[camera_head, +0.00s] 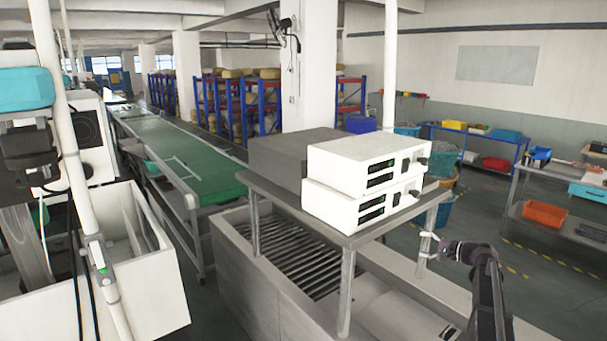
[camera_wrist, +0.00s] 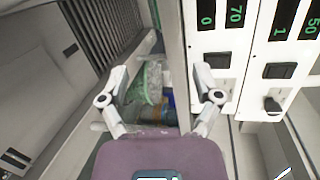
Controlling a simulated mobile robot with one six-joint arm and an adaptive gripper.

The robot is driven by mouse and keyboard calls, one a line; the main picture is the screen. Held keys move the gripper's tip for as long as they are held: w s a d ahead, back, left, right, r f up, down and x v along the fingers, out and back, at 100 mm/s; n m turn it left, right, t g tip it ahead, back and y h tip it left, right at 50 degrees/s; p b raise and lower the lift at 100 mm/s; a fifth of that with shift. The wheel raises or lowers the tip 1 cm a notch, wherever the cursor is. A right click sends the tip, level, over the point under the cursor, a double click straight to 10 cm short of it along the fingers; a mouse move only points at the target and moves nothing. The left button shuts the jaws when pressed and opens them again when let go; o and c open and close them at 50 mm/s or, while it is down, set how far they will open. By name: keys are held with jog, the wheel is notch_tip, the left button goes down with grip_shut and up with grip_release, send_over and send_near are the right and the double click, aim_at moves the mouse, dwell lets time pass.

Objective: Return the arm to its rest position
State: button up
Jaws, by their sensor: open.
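My gripper (camera_head: 426,247) is at the right of the head view, beside the right end of the raised metal shelf and close to its leg. Its two pale fingers are spread apart, with nothing held between them. In the wrist view the open fingers (camera_wrist: 160,80) frame a gap where blurred green and blue background shows. My dark arm rises from the lower right of the head view, and its lower part is cut off by the frame.
Two stacked white control units (camera_head: 365,163) sit on the metal shelf (camera_head: 318,218). Below is the tank with a slatted rack (camera_head: 300,262). A green conveyor (camera_head: 172,152) runs at left. Floor (camera_head: 470,217) shows beyond my arm, before a table with an orange bin (camera_head: 545,214).

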jog(key=s+a+f+n+g+h+b, duration=0.25)
jog(key=s+a+f+g+b, duration=0.2)
jog(key=s+a+f, duration=0.45)
jog(key=s+a+f+n+g+h+b, duration=0.2)
jog(key=s+a+f+n+g+b, duration=0.25)
jog(key=a+f, duration=0.6)
jog(key=s+a+f+n+g+h+b, duration=0.1)
jog(key=s+f+n+h+b, duration=0.1)
jog(key=s+f, duration=0.5)
jog(key=s+a+f+n+g+h+b, duration=0.1)
jog(key=s+f+h+b, duration=0.4)
jog(key=s, duration=0.7)
jog(key=shift+s+a+f+n+b, duration=0.2)
jog(key=shift+a+f+n+b, duration=0.2)
jog(key=shift+a+f+b, duration=0.4)
